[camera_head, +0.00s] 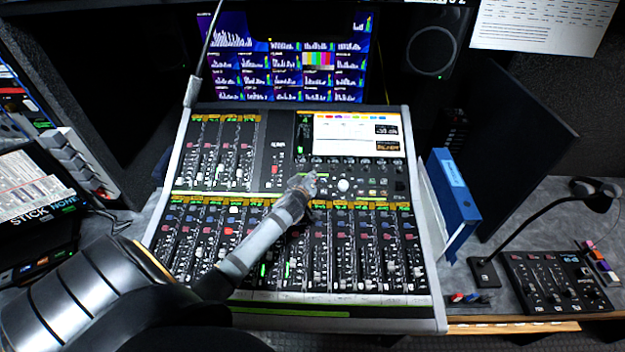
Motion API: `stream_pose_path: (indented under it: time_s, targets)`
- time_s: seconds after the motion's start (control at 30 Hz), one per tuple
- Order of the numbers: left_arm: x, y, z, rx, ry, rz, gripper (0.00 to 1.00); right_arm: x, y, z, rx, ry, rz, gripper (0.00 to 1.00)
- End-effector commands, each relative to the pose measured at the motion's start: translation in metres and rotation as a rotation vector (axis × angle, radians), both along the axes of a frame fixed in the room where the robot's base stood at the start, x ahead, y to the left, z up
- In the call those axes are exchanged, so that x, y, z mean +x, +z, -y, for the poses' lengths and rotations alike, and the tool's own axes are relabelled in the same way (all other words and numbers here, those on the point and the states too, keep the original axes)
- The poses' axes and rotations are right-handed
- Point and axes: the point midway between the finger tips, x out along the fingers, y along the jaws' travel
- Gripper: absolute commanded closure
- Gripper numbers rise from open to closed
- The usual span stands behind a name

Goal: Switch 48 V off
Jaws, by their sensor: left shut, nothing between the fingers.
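A large mixing console (285,298) with rows of faders, buttons and a lit screen stands in the middle. My left gripper (308,180) is shut and empty. Its tip is over the console's upper middle, just below the lit screen (357,135) and left of a pale round knob (344,185). I cannot tell whether it touches the panel. The gripper and arm hide part of the controls beneath them. No 48 V label is readable at this size, so I cannot tell which control it is. My right gripper is not in view.
A gooseneck microphone (545,222) rises by a small black control box (556,284) at the right. A blue binder (455,203) stands against the console's right side. Monitors (285,70) stand behind.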

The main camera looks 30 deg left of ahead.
Motion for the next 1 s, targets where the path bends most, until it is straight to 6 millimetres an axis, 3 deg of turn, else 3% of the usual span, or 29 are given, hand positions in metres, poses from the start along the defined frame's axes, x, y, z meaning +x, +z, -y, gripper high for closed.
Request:
stream_pose_path:
  time_s: [1.0]
  targets:
    - [0.0029,-0.0076,-0.0018,0.000,0.000,0.000,1.00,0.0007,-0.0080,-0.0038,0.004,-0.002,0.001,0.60]
